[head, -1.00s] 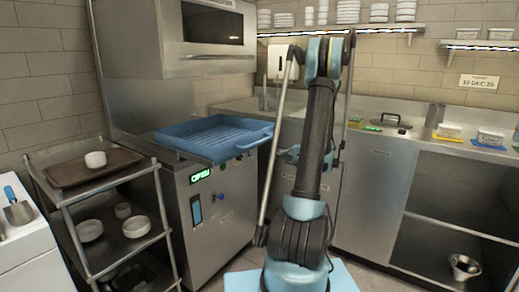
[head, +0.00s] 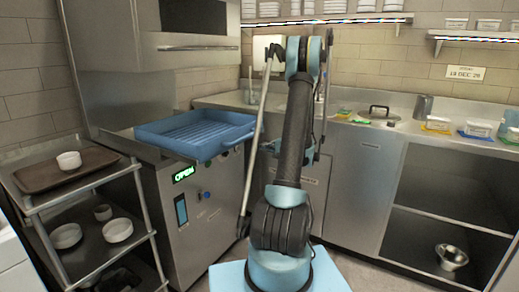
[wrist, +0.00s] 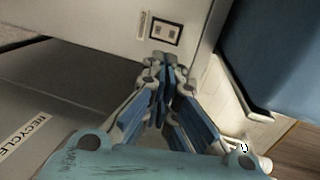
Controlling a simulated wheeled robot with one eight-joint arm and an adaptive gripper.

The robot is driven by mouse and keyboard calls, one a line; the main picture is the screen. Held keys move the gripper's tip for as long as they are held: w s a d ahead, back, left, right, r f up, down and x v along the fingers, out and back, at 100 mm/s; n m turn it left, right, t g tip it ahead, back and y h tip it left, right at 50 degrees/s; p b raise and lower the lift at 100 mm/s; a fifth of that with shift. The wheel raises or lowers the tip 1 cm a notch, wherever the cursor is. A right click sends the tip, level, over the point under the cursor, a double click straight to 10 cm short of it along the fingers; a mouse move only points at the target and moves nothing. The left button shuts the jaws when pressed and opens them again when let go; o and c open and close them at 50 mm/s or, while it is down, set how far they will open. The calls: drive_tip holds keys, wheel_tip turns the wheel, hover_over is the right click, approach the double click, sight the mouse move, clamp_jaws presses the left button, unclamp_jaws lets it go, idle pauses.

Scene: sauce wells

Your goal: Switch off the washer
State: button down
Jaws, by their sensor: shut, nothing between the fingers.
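The washer (head: 222,222) is the steel machine left of my arm in the head view, its hood (head: 197,55) raised. Its front has a lit green OPEN display (head: 184,174), a dark blue-edged panel (head: 181,210) and a small blue knob (head: 206,195). A blue rack (head: 195,134) lies on top. In the wrist view my gripper (wrist: 167,62) is shut and empty. Its tips point at a pale panel with a dark-framed switch plate (wrist: 165,33), just beyond them. I cannot tell whether they touch it. In the head view my gripper cannot be made out.
A steel rack cart (head: 75,207) with a brown tray (head: 62,170) and white bowls stands left of the washer. A steel counter (head: 352,134) with lidded tubs runs right. In the wrist view a RECYCLE label (wrist: 22,137) is at left and a blue surface (wrist: 275,60) at right.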

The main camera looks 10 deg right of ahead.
drive_tip(key=r+x, duration=0.2)
drive_tip(key=x, duration=0.9)
drive_tip(key=shift+a+f, duration=0.2)
drive_tip(key=shift+f, duration=0.2)
drive_tip(key=shift+w, duration=0.15)
